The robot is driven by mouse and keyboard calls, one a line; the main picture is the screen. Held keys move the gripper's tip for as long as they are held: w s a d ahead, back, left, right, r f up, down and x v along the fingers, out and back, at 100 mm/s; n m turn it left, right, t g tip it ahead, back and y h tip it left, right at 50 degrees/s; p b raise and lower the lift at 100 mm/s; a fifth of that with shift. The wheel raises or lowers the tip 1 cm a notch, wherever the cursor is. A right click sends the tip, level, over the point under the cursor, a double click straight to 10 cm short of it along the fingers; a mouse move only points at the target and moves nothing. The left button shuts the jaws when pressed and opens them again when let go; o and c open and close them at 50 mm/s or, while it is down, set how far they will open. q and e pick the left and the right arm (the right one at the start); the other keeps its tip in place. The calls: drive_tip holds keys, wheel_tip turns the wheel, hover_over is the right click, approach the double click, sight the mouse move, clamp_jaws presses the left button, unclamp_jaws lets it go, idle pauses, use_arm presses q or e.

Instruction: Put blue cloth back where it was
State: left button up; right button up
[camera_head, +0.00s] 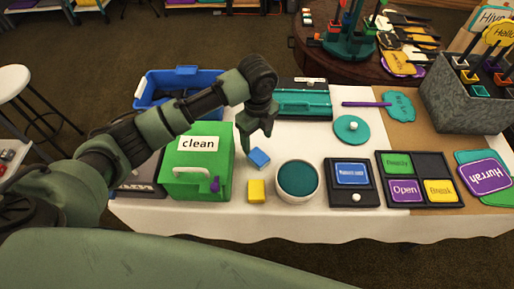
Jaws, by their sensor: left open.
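A small blue block-like piece (259,158), which may be the folded blue cloth, lies tilted on the white-covered table beside the green box. A similar yellow piece (256,190) lies just in front of it. The green box (200,182) has a "clean" label, a pale handle and a small purple part on its front. My left gripper (257,136) points down just above and behind the blue piece. It is open, with nothing seen between its fingers. Whether it touches the blue piece is unclear. My right gripper is out of view.
A round container with a teal top (297,180) stands right of the yellow piece. A black frame with a blue card (352,180) and a card tray (417,165) lie further right. A blue bin (160,80) and a teal-and-black case (303,104) are behind. A grey planter (462,105) stands far right.

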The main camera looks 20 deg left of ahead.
use_arm(q)
drive_tip(key=shift+r, duration=2.15)
